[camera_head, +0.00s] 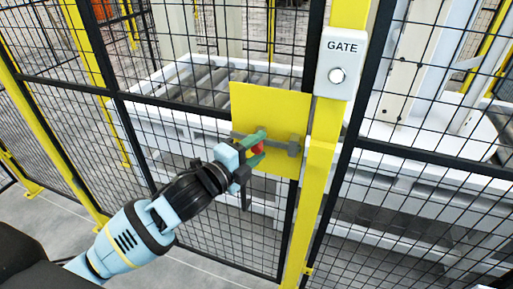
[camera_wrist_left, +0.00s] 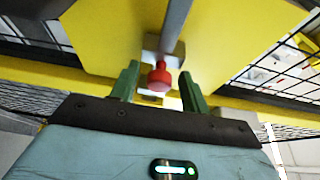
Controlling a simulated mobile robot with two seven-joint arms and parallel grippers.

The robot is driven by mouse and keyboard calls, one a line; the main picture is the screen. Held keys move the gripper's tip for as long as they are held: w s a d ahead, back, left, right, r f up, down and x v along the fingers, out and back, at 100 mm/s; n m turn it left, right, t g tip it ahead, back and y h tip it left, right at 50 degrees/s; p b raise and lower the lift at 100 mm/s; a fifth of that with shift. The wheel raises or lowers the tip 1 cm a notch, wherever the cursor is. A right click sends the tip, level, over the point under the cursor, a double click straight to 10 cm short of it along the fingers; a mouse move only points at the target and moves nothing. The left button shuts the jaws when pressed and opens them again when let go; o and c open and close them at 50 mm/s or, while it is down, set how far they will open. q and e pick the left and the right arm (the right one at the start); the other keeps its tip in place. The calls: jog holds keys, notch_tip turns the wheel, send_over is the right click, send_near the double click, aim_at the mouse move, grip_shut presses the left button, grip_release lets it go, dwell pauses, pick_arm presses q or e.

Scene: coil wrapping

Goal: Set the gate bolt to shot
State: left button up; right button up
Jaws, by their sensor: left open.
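The yellow bolt plate (camera_head: 265,100) is on the mesh gate, beside the yellow post. A grey bolt bar (camera_head: 274,144) runs across it, with a grey block (camera_head: 294,149) at its right end near the post. The red knob (camera_head: 258,148) stands out from the bar. My left gripper (camera_head: 254,146) is at the knob, its green fingers open. In the left wrist view the red knob (camera_wrist_left: 159,78) sits between the two fingers (camera_wrist_left: 159,82), with gaps visible on both sides. Whether the bar enters the post is unclear. My right gripper is out of view.
A white box marked GATE (camera_head: 341,65) with a round button is on the yellow post (camera_head: 318,160) above and right of the plate. Black mesh panels surround the plate. A roller conveyor (camera_head: 200,82) stands behind the fence. Grey floor (camera_head: 190,265) is clear in front.

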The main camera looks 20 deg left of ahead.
aim_at(286, 147)
pick_arm(q)
jog(key=shift+w+d, duration=0.1)
jog(key=shift+w, duration=0.05)
jog(key=shift+c, duration=0.4)
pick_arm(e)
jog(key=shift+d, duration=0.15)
